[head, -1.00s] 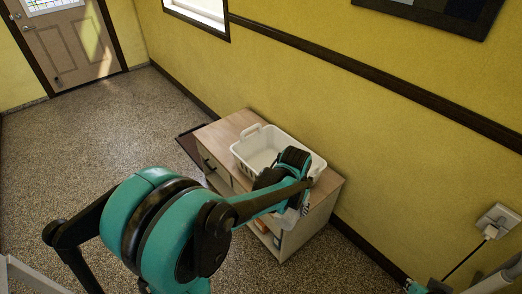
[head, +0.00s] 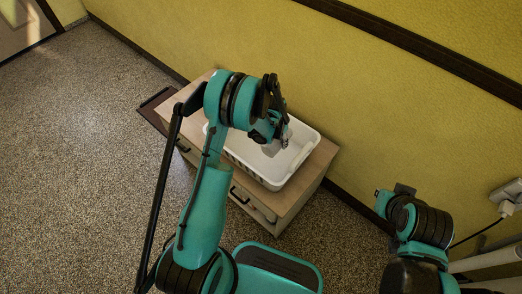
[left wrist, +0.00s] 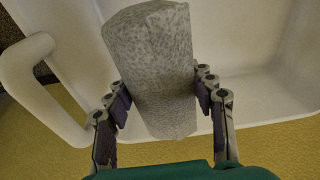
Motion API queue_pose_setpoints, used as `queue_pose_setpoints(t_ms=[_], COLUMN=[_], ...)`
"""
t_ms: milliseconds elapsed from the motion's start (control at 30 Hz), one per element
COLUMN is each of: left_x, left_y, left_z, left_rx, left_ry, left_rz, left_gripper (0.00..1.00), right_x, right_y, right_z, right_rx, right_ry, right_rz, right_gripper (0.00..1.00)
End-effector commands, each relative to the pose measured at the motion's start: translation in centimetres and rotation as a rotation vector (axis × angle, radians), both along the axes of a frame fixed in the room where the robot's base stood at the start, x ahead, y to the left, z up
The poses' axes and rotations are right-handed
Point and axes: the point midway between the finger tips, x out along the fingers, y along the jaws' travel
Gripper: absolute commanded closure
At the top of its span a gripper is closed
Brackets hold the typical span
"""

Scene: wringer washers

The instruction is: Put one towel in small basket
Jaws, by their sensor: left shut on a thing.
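My left gripper (head: 278,143) is above the white basket (head: 265,174), shut on a grey speckled rolled towel (left wrist: 150,62). In the left wrist view, the towel stands between the two fingers of the gripper (left wrist: 163,97), with the basket's pale inside (left wrist: 238,45) behind it. One towel end passes over the basket's rim line in that view. Whether the towel touches the basket cannot be told. In the head view, my left arm hides part of the basket. My right arm shows at the right, but its fingers cannot be made out.
The basket stands on a wooden-topped cabinet (head: 318,160) against the yellow wall (head: 400,110). A basket handle (left wrist: 28,75) is at the left in the left wrist view. A dark flat thing (head: 153,108) lies beside the cabinet. The speckled floor (head: 90,150) is clear at the left.

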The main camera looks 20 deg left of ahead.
Motion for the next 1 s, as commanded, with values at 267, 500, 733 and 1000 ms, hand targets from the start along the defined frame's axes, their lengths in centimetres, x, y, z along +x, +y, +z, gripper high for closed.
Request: queue_pose_setpoints(t_ms=[267, 500, 733, 1000], left_x=[0.6, 0.6, 0.5, 0.5], left_y=[0.0, 0.0, 0.0, 0.0], left_z=[-4.1, -8.4, -10.6, -12.8], left_rx=[0.0, 0.0, 0.0, 0.0], left_ry=[-0.001, -0.001, -0.001, -0.001], left_rz=[-0.029, -0.029, -0.028, -0.028], left_gripper=[0.99, 0.99, 0.99, 0.99], right_x=[0.0, 0.0, 0.0, 0.0], right_y=[0.0, 0.0, 0.0, 0.0], right_z=[-0.8, -2.7, -3.5, -4.4], right_rx=[0.0, 0.0, 0.0, 0.0], right_ry=[0.0, 0.0, 0.0, 0.0], right_rz=[0.0, 0.0, 0.0, 0.0], right_gripper=[1.0, 1.0, 1.0, 1.0])
